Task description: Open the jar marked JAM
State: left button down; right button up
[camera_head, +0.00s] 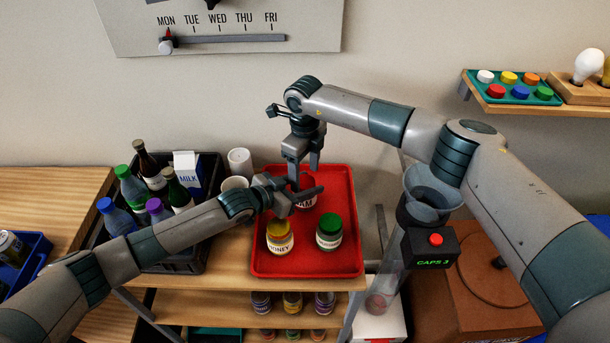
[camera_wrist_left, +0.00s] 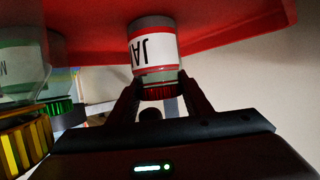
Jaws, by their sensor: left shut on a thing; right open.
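The JAM jar (camera_head: 306,205) stands on the red tray (camera_head: 262,262), partly hidden behind my left gripper. The left wrist view shows the jar (camera_wrist_left: 152,48) upside down, with its white label and ribbed red lid (camera_wrist_left: 160,92). My left gripper (camera_head: 302,192) is shut on the jar, its fingers on either side near the lid end. In the wrist view my left gripper's fingers (camera_wrist_left: 160,88) flank that end. My right gripper (camera_head: 303,172) is open, pointing down just above the jar; whether it touches the lid is hidden.
The yellow-lidded HONEY jar (camera_head: 280,243) and a green-lidded jar (camera_head: 329,236) stand at the tray's front. A dark crate (camera_head: 190,262) of bottles and a milk carton is left; white cups (camera_head: 240,160) stand behind. A hopper (camera_head: 431,190) and CAPS counter box (camera_head: 430,250) are right.

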jog(key=shift+r, duration=1.4)
jog(key=shift+r, duration=0.1)
jog(key=shift+c, duration=0.3)
notch_tip(320, 180, up, 3)
jog(key=m, duration=0.7)
jog(key=shift+s+r, duration=0.15)
jog(key=shift+f, duration=4.05)
jog(key=c, duration=1.1)
jog(key=n, duration=0.7)
